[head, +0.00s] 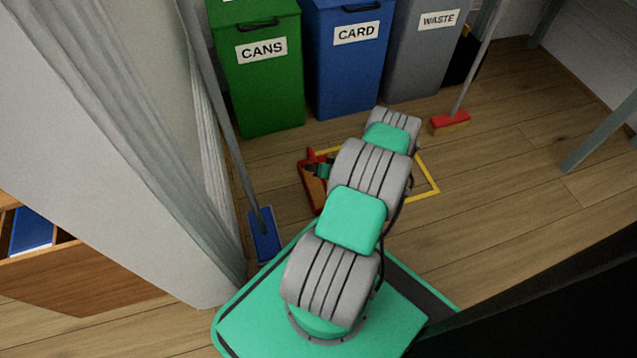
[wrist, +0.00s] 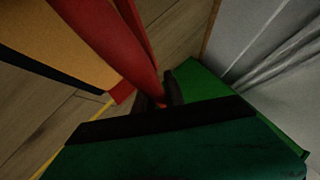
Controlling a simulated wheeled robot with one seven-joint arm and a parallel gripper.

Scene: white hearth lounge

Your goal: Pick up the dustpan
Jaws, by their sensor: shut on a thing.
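The red dustpan (head: 310,185) shows in the head view just left of my arm, beside a yellow outline on the floor. My arm hides part of it. In the wrist view its red handle (wrist: 122,45) runs down to between my dark fingers. A tan surface lies left of the handle there; I cannot tell whether it is part of the dustpan. My gripper (head: 322,170) is shut on the red handle, and its fingertips (wrist: 160,98) show in the wrist view. I cannot tell whether the dustpan touches the floor.
Green CANS (head: 262,90), blue CARD (head: 347,75) and grey WASTE (head: 420,60) bins stand behind. A blue-headed broom (head: 264,235) stands at left by the curtain (head: 140,130). A red-headed broom (head: 450,122) is at right. The right-hand wooden floor has free room.

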